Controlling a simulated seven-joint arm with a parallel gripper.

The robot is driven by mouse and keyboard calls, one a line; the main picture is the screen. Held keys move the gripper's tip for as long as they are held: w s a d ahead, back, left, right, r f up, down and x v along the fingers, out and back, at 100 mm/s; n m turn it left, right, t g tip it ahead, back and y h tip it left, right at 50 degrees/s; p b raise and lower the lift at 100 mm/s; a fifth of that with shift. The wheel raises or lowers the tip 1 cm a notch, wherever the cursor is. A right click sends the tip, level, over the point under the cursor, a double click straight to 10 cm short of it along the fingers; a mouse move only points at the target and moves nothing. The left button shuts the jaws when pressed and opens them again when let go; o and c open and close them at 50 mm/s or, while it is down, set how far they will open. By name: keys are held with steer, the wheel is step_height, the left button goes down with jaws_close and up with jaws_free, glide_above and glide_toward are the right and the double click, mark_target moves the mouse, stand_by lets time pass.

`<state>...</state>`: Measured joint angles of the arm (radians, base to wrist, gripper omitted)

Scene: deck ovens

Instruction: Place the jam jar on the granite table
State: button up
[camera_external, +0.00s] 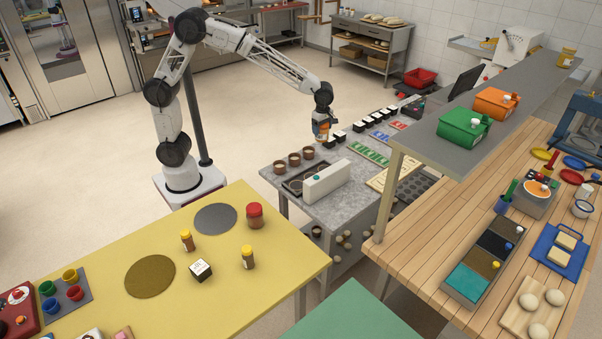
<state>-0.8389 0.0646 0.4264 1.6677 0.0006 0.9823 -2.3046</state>
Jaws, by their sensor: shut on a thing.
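My gripper (321,128) is above the far left edge of the granite table (345,205), pointing down. It is shut on a small jar-like thing with orange and dark tones, mostly hidden by the fingers. It is too small to read as the jam jar for certain. I cannot tell whether it touches the tabletop. A larger jar with a red lid (255,216) stands upright on the yellow table (215,260), well away from my gripper.
The granite table holds brown cups (294,160), a black tray (298,183), a white upright box (327,182) and a row of dark and white containers (358,126) close to my gripper. Bare granite shows near its front.

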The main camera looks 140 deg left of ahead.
step_height(320, 180, down, 11)
steer(key=shift+r, duration=0.1)
steer(key=shift+w, duration=0.1)
stand_by(0.4)
steer(key=w+a+f, duration=0.1)
steer(key=w+a, duration=0.9)
steer(key=a, duration=0.1)
steer(key=shift+f, duration=0.25)
steer(key=shift+w, duration=0.15)
stand_by(0.3)
steer(key=shift+w+a+f, duration=0.15)
steer(key=shift+f, duration=0.75)
steer(key=shift+w+a+f, duration=0.1)
steer(key=shift+a+f, duration=0.05)
steer(key=shift+f, duration=0.75)
steer(key=shift+f, duration=0.1)
